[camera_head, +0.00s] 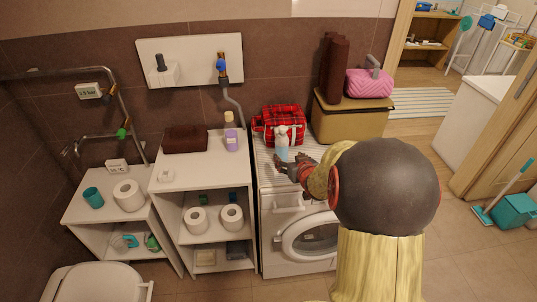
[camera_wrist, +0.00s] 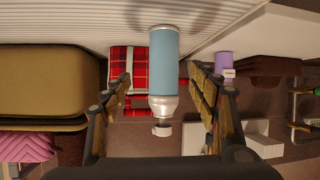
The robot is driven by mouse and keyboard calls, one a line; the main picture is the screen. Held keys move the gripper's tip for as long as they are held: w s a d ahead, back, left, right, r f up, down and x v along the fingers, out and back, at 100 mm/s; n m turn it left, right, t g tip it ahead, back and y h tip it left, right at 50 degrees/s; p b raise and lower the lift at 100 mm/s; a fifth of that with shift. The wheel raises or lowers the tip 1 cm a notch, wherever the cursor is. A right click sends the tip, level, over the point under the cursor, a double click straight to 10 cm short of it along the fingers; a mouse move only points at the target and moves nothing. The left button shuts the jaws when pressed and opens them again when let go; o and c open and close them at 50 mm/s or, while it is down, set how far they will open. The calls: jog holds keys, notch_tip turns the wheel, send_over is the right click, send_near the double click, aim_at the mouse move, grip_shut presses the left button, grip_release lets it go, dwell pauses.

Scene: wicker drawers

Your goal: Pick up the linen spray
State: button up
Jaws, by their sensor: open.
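The linen spray (camera_head: 282,146), a light blue bottle with a silver-grey neck and pale top, stands upright on the white washing machine (camera_head: 292,201). The wrist view is upside down; there the bottle (camera_wrist: 164,62) appears in the middle, base upward. My gripper (camera_head: 291,166) is at the machine's front edge, just in front of the bottle. In the wrist view my gripper (camera_wrist: 160,76) is open, its fingers left and right of the bottle with gaps on both sides. No contact shows. How deep the bottle sits between the fingers I cannot tell.
A red plaid bag (camera_head: 281,119) stands behind the bottle. A tan box (camera_head: 350,118) with a pink case (camera_head: 370,83) is to the right. A purple bottle (camera_head: 231,137) and a dark brown box (camera_head: 186,139) stand on the white shelf (camera_head: 207,158) to the left.

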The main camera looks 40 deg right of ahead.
aim_at(284, 149)
jog(key=shift+w+a+r+t, duration=0.1)
jog(key=shift+w+r+t, duration=0.4)
jog(key=shift+r, duration=0.3)
jog(key=b+x, duration=0.3)
jog(key=x, duration=0.4)
jog(key=shift+w+f, duration=0.1)
jog(key=shift+w, duration=0.2)
jog(key=shift+d, duration=0.2)
jog(key=shift+c, duration=0.4)
jog(key=c, duration=1.4)
